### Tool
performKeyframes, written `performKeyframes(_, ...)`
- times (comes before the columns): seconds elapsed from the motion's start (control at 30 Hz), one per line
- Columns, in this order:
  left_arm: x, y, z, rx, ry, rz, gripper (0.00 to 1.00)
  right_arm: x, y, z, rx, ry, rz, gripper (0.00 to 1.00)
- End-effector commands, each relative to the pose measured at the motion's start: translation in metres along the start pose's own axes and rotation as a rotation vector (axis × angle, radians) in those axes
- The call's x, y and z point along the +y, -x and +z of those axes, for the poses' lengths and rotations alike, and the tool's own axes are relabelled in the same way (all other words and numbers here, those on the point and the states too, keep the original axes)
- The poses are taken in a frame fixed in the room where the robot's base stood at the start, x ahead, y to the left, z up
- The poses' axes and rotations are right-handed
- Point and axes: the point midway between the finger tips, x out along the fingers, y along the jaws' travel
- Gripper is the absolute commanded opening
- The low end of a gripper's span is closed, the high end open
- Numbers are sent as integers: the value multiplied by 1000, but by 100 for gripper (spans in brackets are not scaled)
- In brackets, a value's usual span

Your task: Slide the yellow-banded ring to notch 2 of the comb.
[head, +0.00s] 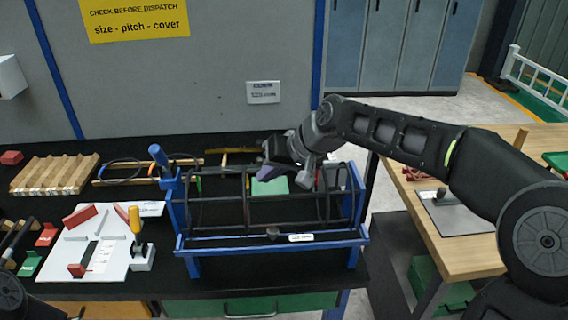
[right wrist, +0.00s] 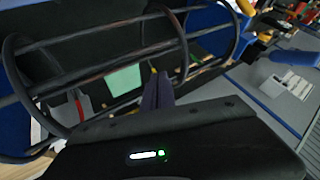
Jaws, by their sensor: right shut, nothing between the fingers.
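A rebar cage of dark long bars and round rings lies in a blue stand (head: 180,215) on the black bench. One dark ring (head: 247,205) stands left of the middle of the cage and another ring (head: 326,205) further right. I cannot make out for sure a yellow band on either. The notches of a comb are too small to tell along the stand's front rail (head: 340,237). My right gripper (head: 268,173), with purple fingertips, is shut and empty at the cage's upper bars. Its fingers (right wrist: 158,92) also show beside the bars in the right wrist view. My left gripper is out of frame.
A white board (head: 105,262) with red blocks and a yellow-handled clamp (head: 136,225) lie left of the stand. A slotted wooden rack (head: 55,175) sits at the far left. A wooden table (head: 425,185) stands at the right across a gap.

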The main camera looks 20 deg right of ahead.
Motion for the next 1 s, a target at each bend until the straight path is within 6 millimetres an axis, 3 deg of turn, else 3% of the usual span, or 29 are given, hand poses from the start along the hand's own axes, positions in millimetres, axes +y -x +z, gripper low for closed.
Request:
performKeyframes(0.2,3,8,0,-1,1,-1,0,-18,-6,-2,-1,-1,0,0)
performKeyframes(1.0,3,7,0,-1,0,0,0,-32,-12,-3,0,-1,0,0)
